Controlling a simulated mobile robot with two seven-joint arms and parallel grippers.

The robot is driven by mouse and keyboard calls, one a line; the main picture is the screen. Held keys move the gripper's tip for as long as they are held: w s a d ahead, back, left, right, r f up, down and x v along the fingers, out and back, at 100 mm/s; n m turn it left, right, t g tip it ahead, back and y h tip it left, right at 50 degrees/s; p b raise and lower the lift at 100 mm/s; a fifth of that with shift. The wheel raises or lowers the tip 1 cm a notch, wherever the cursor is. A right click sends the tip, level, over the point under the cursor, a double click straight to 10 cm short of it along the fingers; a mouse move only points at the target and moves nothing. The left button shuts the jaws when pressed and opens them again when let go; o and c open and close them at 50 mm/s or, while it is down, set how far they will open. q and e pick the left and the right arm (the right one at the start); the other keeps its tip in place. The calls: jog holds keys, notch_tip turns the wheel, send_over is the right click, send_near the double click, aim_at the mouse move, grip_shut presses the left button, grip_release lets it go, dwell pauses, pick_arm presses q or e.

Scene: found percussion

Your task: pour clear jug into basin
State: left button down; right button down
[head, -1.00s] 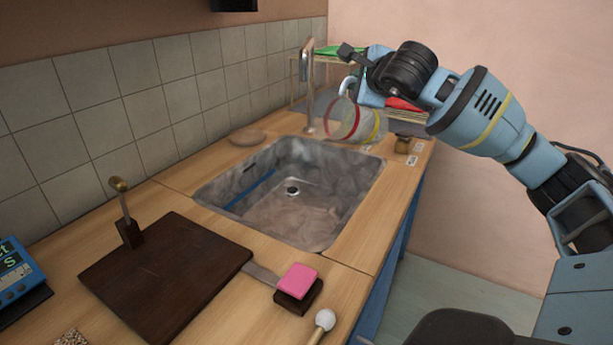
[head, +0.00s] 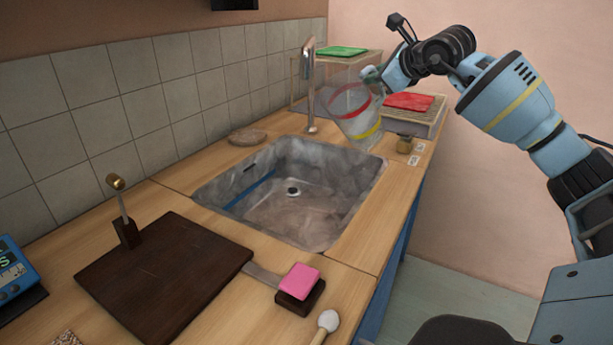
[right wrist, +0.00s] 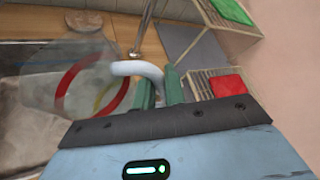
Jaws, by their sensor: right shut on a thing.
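The clear jug (head: 351,115) has a red band and a yellow band and hangs above the far right corner of the basin, tilted only a little from upright. My right gripper (head: 374,78) is shut on its handle. In the right wrist view, the pale handle (right wrist: 140,69) lies between the green fingers (right wrist: 158,90), and the clear body (right wrist: 75,88) shows to the left. The grey stone-like basin (head: 225,190) is set into the wooden counter; its floor and drain show. I cannot tell whether the jug holds anything. My left gripper is out of view.
A metal tap (head: 308,85) rises behind the basin. A rack with a red cloth (head: 409,101), a green cloth (head: 342,51) and a small brown block (head: 404,145) stand at the back right. A dark board (head: 160,275) and pink sponge (head: 299,281) lie in front.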

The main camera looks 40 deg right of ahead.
jog(key=d, duration=0.1)
jog(key=d+f+m+y, duration=0.1)
jog(key=d, duration=0.1)
jog(key=shift+s+d+f+m+b, duration=0.15)
jog(key=shift+s+f+m+b, duration=0.05)
jog(key=shift+f+m+b, duration=0.2)
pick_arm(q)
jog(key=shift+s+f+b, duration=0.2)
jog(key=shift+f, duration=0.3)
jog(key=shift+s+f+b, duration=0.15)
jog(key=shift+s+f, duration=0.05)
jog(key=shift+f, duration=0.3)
pick_arm(e)
jog(key=shift+s+d+f+m+t+y, duration=0.15)
jog(key=shift+d+f+m+t+y, duration=0.05)
jog(key=shift+d+f+m+y, duration=0.45)
jog(key=shift+s+d+f+m+t+y, duration=0.1)
jog(key=shift+d+f+m+t+y, duration=0.1)
jog(key=shift+d+f+m+y, duration=0.45)
jog(key=shift+d+r, duration=0.1)
jog(key=shift+r, duration=0.05)
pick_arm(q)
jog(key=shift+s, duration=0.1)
pick_arm(e)
jog(key=shift+s, duration=0.1)
